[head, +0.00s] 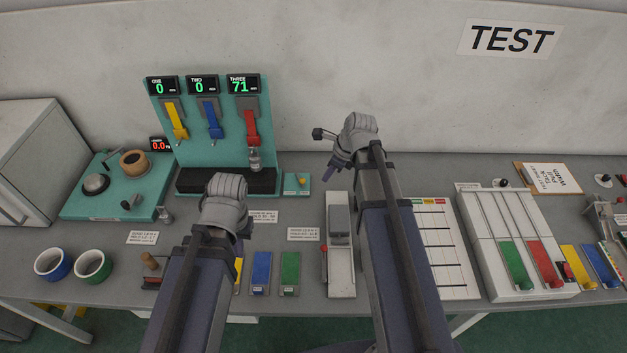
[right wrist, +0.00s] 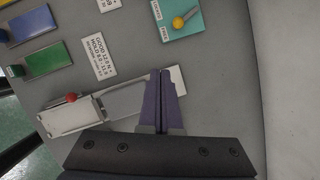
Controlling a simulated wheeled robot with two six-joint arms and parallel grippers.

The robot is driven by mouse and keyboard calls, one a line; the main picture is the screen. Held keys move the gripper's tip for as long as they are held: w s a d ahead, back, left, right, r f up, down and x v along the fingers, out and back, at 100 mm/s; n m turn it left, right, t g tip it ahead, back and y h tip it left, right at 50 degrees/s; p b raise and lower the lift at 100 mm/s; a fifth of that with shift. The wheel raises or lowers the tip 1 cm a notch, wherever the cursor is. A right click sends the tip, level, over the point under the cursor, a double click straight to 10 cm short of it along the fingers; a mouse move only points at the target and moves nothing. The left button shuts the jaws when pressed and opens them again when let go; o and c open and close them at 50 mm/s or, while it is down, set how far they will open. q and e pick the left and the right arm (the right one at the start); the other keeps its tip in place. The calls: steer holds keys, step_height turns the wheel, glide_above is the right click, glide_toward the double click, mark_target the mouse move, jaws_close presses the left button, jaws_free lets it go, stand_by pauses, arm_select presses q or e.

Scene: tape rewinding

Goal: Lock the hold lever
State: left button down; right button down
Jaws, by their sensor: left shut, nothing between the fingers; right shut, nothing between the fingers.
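The lever with a yellow ball knob (head: 302,181) sits on a small teal plate (head: 289,188) right of the display stand.
The teal stand (head: 226,150) carries yellow, blue and red clamps; display three reads 71. A grey device (head: 339,250) with a red knob (right wrist: 71,97) lies under my right gripper. A label card (head: 303,234) lies nearby. Blue (head: 261,272) and green blocks (head: 290,272) stand at the front.

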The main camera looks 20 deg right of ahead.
arm_select(q)
steer(key=shift+d, duration=0.1)
arm_select(e)
steer(key=shift+w+d+r+m, duration=0.1)
steer(key=shift+w+d+m, duration=0.05)
steer(key=shift+d+m, duration=0.3)
steer(key=shift+w+d+r+m, duration=0.1)
steer(key=shift+w+d+m, duration=0.05)
steer(key=shift+d+m, duration=0.3)
steer(key=shift+f, duration=0.1)
